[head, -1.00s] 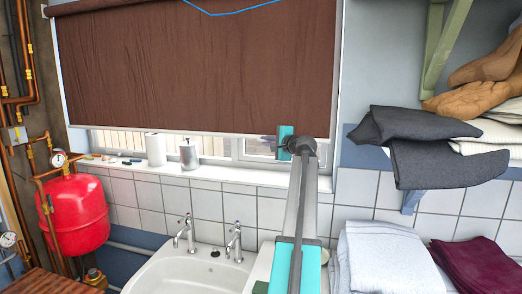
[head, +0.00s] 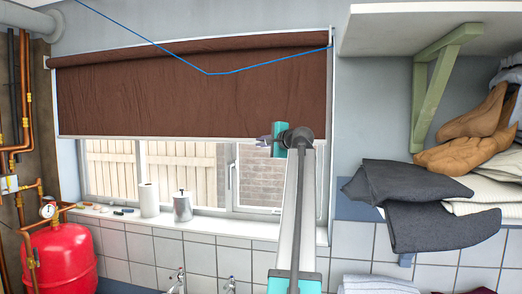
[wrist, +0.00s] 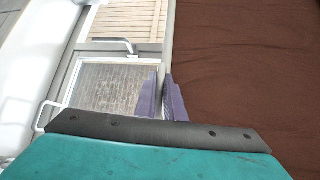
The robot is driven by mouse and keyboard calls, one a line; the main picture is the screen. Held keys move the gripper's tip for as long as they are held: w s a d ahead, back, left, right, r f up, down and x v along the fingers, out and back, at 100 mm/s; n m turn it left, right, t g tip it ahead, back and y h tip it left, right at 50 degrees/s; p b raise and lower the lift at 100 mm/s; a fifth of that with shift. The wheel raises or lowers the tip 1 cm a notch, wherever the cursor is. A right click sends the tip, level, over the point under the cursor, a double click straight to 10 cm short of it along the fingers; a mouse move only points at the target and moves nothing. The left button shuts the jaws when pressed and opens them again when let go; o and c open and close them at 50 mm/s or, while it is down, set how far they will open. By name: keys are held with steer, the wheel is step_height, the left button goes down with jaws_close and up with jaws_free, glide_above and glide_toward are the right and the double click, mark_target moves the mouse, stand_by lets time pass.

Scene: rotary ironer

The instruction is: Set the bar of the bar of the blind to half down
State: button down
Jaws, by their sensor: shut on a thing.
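The brown blind (head: 190,95) hangs from its roll at the top of the window and covers the upper part of it. Its pale bottom bar (head: 150,138) is level, well above the sill. My gripper (head: 264,140) is at the bar, right of its middle. In the wrist view my gripper's dark fingers (wrist: 161,98) are shut on the bar (wrist: 169,45), with the brown cloth (wrist: 245,65) to the right and the uncovered window (wrist: 115,85) to the left. The fingers hide the gripped part of the bar.
A white roll (head: 148,200) and a metal canister (head: 182,207) stand on the sill (head: 240,227) below the bar. A shelf bracket (head: 435,85) and folded dark cloths (head: 430,205) are at the right. A red tank (head: 62,260) is at lower left.

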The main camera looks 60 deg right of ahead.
steer(key=shift+r, duration=0.1)
steer(key=c, duration=1.8)
jaws_free()
steer(key=shift+c, duration=0.2)
steer(key=shift+s, duration=0.1)
steer(key=b+v, duration=0.5)
steer(key=v, duration=0.8)
steer(key=shift+s+a, duration=0.2)
steer(key=shift+s, duration=0.15)
